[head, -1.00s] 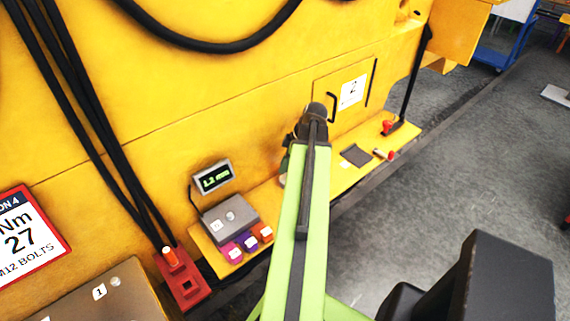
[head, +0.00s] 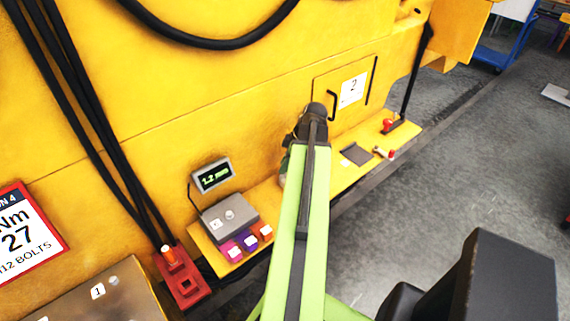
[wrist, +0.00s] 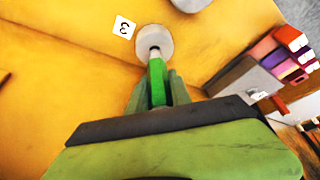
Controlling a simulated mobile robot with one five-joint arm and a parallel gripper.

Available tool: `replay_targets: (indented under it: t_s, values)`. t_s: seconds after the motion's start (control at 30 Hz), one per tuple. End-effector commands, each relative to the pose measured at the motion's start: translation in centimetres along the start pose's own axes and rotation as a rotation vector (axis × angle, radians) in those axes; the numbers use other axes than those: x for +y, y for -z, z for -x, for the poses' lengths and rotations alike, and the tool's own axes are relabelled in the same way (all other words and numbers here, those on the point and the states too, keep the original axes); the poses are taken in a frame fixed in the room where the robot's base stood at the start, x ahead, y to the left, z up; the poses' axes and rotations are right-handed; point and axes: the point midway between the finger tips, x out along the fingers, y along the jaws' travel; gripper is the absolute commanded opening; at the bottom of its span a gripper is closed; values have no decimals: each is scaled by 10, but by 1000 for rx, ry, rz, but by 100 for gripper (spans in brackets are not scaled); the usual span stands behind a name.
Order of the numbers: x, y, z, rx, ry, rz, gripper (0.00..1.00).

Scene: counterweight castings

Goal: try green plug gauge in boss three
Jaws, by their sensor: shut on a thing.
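My gripper (wrist: 157,92) is shut on the green plug gauge (wrist: 157,82) in the wrist view. The gauge's pale tip points at the dark bore of a round grey boss (wrist: 153,36) on the yellow casting. A white label with a 3 (wrist: 123,27) sits beside this boss. The tip is at the bore's near edge; I cannot tell whether it is inside. In the head view my own arm hides the gauge, the gripper and the boss.
A second grey boss (wrist: 191,3) shows at the wrist view's top edge. A yellow ledge (head: 338,178) carries a grey gauge box (head: 229,217), with purple and orange labelled blocks (head: 248,243) in front. A display (head: 212,175) reads 1.2 mm. Grey floor lies open at right.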

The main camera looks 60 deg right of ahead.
Motion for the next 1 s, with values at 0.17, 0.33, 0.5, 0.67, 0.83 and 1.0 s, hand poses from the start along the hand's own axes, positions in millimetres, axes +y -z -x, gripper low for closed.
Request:
replay_targets:
  t_s: [0.17, 0.33, 0.5, 0.67, 0.83, 1.0]
  values:
    - [0, 0, 0, 0, 0, 0, 0]
    - [0, 0, -2, 0, 0, 0, 0]
    - [0, -1, -4, 0, 0, 0, 0]
    - [0, -2, -6, 0, 0, 0, 0]
    - [0, -3, -8, 0, 0, 1, 0]
    - [0, -4, -9, 0, 0, 1, 0]
